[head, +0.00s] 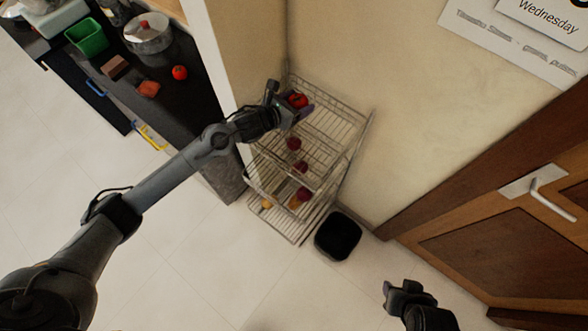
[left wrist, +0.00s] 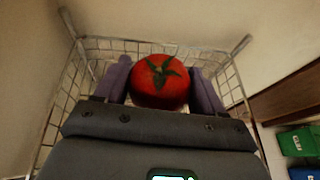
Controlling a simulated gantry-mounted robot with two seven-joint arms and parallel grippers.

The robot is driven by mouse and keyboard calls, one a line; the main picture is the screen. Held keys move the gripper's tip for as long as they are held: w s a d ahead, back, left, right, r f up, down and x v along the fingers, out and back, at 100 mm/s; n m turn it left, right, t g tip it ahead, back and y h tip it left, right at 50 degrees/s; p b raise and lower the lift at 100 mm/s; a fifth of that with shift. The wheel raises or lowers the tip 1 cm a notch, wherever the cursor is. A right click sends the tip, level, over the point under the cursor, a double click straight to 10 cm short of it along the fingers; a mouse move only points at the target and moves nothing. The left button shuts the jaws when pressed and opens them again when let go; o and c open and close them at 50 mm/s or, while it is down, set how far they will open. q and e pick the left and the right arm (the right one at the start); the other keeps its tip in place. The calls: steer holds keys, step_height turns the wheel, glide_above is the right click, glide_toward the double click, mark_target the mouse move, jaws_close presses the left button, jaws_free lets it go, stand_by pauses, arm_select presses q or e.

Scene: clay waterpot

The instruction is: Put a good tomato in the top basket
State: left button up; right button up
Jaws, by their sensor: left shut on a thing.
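A red tomato with a green stem (left wrist: 160,88) is between the purple fingers of my left gripper (left wrist: 160,82), which is shut on it. In the head view the held tomato (head: 298,100) shows at the top basket (head: 341,122) of the wire rack, over its left part. The left wrist view shows the basket's wire walls around the gripper and tomato. Whether the tomato touches the basket floor cannot be told. Another red tomato (head: 180,72) lies on the dark counter. My right gripper (head: 398,287) is at the lower right, away from the rack; its jaw state is unclear.
The lower rack baskets hold dark red round items (head: 294,144) and orange or yellow ones (head: 267,204). A black bin (head: 338,236) stands beside the rack. The counter (head: 180,110) holds a pot (head: 148,38) and a green container (head: 87,37). A wooden door (head: 500,240) is at the right.

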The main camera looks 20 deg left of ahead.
arm_select(q)
steer(key=o, duration=1.2)
steer(key=shift+c, duration=0.2)
steer(key=shift+s, duration=0.1)
steer(key=v, duration=1)
steer(key=shift+s+a+r+b, duration=0.2)
steer(key=shift+s+b, duration=0.05)
steer(key=shift+b, duration=0.05)
